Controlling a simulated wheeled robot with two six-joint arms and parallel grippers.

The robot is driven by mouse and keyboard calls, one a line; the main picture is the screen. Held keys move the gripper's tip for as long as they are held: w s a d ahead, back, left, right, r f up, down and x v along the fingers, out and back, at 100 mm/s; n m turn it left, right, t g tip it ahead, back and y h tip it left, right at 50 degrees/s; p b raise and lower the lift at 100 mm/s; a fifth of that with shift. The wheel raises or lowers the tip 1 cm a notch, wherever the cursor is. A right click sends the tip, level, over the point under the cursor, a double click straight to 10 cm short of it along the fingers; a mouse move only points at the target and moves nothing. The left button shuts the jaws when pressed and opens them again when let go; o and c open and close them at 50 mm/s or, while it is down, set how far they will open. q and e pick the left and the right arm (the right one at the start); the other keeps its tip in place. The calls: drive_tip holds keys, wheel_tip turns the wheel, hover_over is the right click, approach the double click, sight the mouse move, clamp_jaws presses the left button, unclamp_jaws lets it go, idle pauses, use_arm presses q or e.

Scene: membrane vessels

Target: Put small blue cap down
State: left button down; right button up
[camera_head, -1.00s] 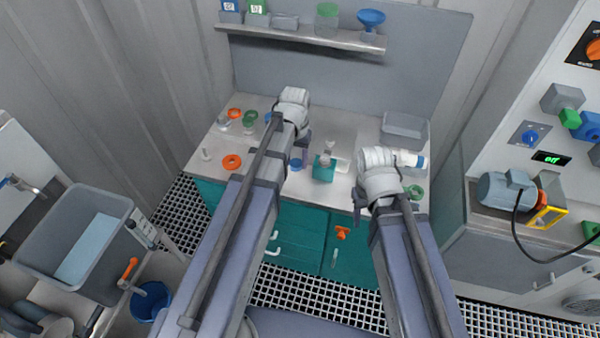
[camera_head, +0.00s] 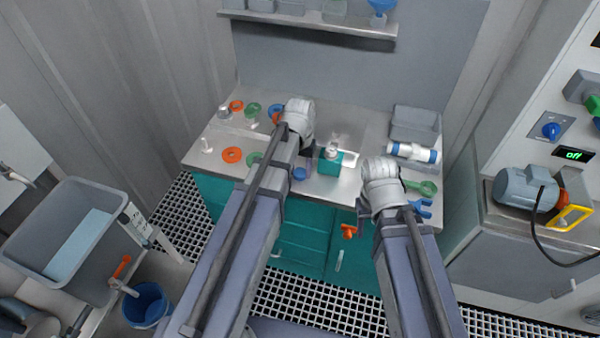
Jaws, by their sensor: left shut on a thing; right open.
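The small blue cap (camera_head: 300,173) shows low and close to the table's front, beside my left arm. My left gripper (camera_head: 307,158) points down from its white wrist, just above the cap, and is shut on it; the fingertips are mostly hidden by my arm. I cannot tell whether the cap touches the table (camera_head: 215,160). My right gripper (camera_head: 364,216) is open and empty at the table's front edge, partly hidden by its wrist.
A teal block (camera_head: 329,165) with a clear piece stands right of the cap. A white vessel with blue bands (camera_head: 413,152), a green wrench (camera_head: 422,187) and a blue tool (camera_head: 422,208) lie at the right. A grey bin (camera_head: 414,124) stands behind. Orange rings (camera_head: 231,155) lie left.

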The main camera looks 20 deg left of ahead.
sight(300, 172)
use_arm(q)
drive_tip(key=shift+f, duration=0.15)
drive_tip(key=shift+c, duration=1.7)
unclamp_jaws()
drive_tip(key=shift+r, duration=0.2)
wheel_tip(300, 172, up, 12)
drive_tip(key=p, duration=1.2)
drive_tip(key=s+d+m+y, duration=0.1)
drive_tip(key=s+d+m, duration=0.2)
drive_tip(key=s+d, duration=0.7)
drive_tip(key=s, duration=0.4)
drive_tip(key=shift+s+d, duration=0.3)
drive_tip(key=shift+s, duration=0.05)
